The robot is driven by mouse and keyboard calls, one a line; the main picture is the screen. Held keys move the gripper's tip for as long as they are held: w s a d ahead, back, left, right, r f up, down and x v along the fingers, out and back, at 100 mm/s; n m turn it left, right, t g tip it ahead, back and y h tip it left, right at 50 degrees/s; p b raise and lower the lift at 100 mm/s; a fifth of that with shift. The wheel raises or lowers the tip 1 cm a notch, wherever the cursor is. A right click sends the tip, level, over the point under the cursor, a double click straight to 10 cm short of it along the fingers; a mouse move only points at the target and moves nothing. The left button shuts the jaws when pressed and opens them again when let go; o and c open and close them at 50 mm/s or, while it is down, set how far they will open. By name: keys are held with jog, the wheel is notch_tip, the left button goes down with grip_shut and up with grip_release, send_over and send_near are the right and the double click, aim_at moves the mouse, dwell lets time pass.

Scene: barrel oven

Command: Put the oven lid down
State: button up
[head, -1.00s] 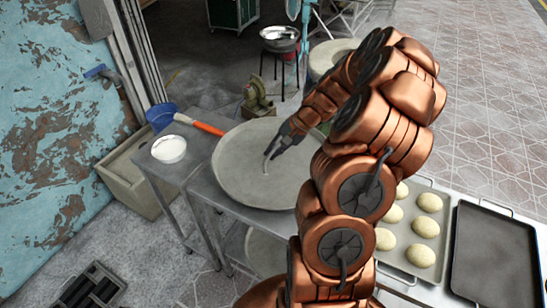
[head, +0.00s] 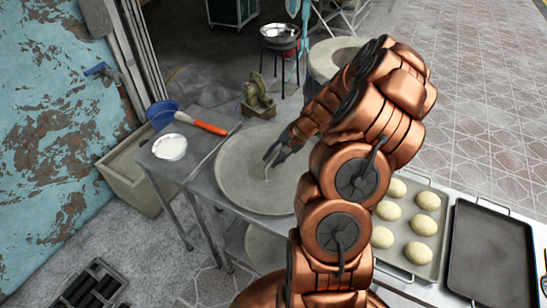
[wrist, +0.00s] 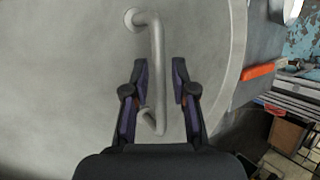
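The oven lid (head: 236,172) is a large round grey disc with a bent bar handle (head: 266,168). In the head view it appears to lie flat on the metal table (head: 208,182), near its right part. My gripper (head: 275,152) is at the handle. In the wrist view the handle (wrist: 157,70) stands between the two fingers of my gripper (wrist: 159,78), with a visible gap on each side. The fingers are open and do not grip it. My arm hides the lid's right edge. The lid's surface (wrist: 60,80) fills much of the wrist view.
The barrel oven (head: 328,62) stands behind my arm. A tray (head: 397,250) of dough balls and a dark empty tray (head: 490,262) lie at right.

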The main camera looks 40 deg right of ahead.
jog(key=shift+o, duration=0.5)
jog(key=shift+r, duration=0.15)
jog(key=b+v, duration=0.3)
jog(key=v, duration=0.9)
jog(key=s+a+r+n+g, duration=0.2)
jog(key=a+n, duration=0.1)
jog(key=a, duration=0.5)
jog(key=s+a+r+n+g+h, duration=0.1)
jog(key=s+a+r+n, duration=0.1)
jog(key=a, duration=0.5)
jog(key=s+a+r+n+g, duration=0.2)
jog(key=a+n, duration=0.1)
jog(key=a, duration=0.5)
jog(key=s+a+n+h, duration=0.2)
jog(key=s, duration=0.6)
jog(key=s+a+n+g+h, duration=0.1)
jog(key=s+a+n+h, duration=0.1)
jog(key=s, duration=0.7)
jog(key=shift+s+a+f+h, duration=0.35)
jog(key=shift+a+f+h, duration=0.05)
jog(key=shift+a, duration=0.25)
